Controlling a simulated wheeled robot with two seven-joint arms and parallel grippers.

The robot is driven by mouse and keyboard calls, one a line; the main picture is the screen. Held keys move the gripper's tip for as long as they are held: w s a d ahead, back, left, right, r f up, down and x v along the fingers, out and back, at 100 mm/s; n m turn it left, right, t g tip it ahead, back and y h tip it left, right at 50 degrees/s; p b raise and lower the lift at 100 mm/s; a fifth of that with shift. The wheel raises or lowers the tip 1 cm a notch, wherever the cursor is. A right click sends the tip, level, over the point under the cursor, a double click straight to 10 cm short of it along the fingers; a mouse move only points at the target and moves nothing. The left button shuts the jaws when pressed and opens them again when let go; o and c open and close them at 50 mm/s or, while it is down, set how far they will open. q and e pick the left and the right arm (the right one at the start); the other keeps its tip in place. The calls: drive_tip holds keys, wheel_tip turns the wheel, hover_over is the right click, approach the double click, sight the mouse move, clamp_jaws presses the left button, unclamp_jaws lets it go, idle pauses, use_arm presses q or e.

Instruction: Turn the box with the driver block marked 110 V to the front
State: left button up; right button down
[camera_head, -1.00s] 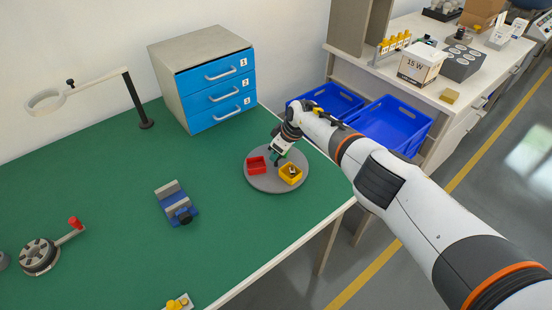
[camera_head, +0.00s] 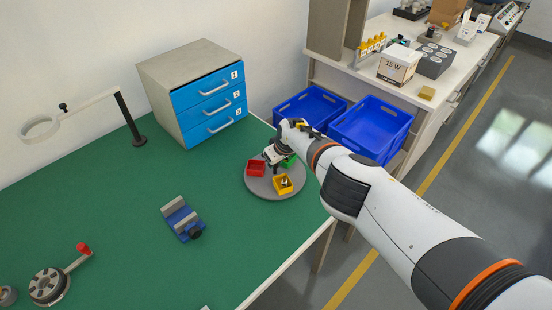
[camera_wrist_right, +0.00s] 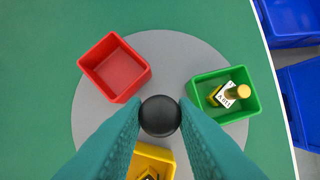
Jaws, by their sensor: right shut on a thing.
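A round grey turntable (camera_head: 262,190) lies near the green bench's right edge, with a black ball knob (camera_wrist_right: 160,116) at its middle. My right gripper (camera_wrist_right: 160,122) is shut on this knob from above. A red box (camera_head: 256,167), empty, stands on the turntable's left side. A yellow box (camera_head: 283,185) with a block inside stands at the front. A green box (camera_wrist_right: 224,95) stands on the right in the wrist view, holding a yellow-ended block with a white label (camera_wrist_right: 227,94). The label is too small to read surely, and I cannot read 110 V on either block. My left gripper is out of view.
A drawer unit (camera_head: 190,75) with blue drawers stands behind the turntable. A blue clamp-like fixture (camera_head: 183,219) lies to its left. Blue bins (camera_head: 369,128) and a side bench with a 15 W carton (camera_head: 399,65) are to the right.

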drive_tip(key=shift+m, duration=0.4)
idle(0.5)
drive_tip(key=c, duration=1.2)
unclamp_jaws()
